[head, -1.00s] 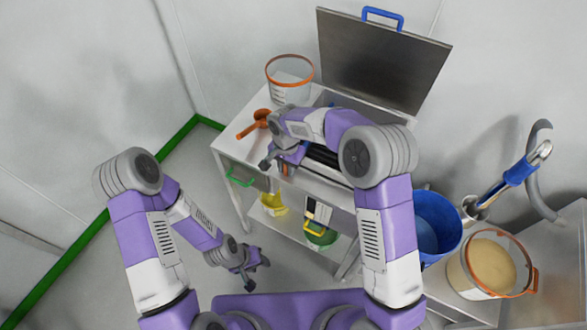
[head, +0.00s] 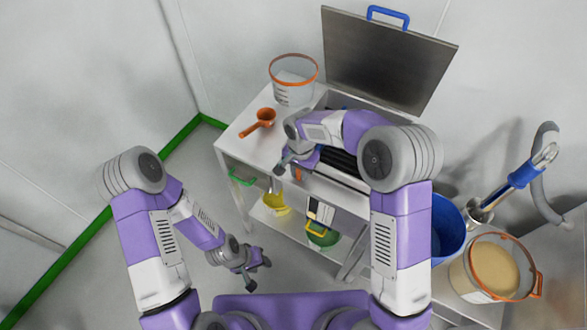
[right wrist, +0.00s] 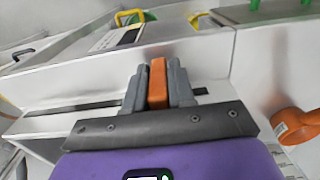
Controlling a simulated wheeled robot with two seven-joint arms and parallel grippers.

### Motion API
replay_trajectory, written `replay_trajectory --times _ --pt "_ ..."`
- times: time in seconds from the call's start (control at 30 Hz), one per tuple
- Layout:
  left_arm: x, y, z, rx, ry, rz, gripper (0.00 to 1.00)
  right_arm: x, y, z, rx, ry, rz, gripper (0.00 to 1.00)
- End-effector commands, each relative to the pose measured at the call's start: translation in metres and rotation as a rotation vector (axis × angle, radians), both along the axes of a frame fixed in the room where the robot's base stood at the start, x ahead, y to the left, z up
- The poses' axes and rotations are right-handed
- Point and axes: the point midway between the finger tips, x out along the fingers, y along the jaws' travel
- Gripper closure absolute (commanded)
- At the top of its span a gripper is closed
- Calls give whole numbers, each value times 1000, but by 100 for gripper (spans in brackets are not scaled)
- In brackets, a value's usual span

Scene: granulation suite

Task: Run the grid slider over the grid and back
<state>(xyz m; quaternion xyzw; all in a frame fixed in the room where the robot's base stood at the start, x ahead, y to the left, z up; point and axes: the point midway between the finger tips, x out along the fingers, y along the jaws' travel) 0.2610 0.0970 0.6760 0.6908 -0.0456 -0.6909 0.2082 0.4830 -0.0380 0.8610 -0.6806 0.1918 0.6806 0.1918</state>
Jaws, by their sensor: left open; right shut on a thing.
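The grid (head: 340,160) shows as dark bars in the open well of the steel station, partly hidden behind my right arm. My right gripper (head: 290,166) is at the left part of the station's front edge. It is shut on the orange grip of the grid slider (right wrist: 157,83), which stands upright between the fingers in the right wrist view. A long dark slot runs beside it there. The rest of the slider is hidden. My left gripper (head: 258,274) is open and empty, low in front of the station and apart from it.
An orange scoop (head: 260,121) and an orange-rimmed clear bucket (head: 293,88) stand on the station's left top. The steel lid (head: 388,60) is raised behind the grid. A blue bucket (head: 447,225) and a bucket of pale powder (head: 494,268) stand at right.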

Motion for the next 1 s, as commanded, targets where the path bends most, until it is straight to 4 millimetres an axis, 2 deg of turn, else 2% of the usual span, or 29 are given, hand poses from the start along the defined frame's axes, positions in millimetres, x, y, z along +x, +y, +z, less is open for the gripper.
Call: replay_trajectory --times 1.0 --pt "0 0 -12 0 0 0 57 -41 -72 1 0 -4 -3 100"
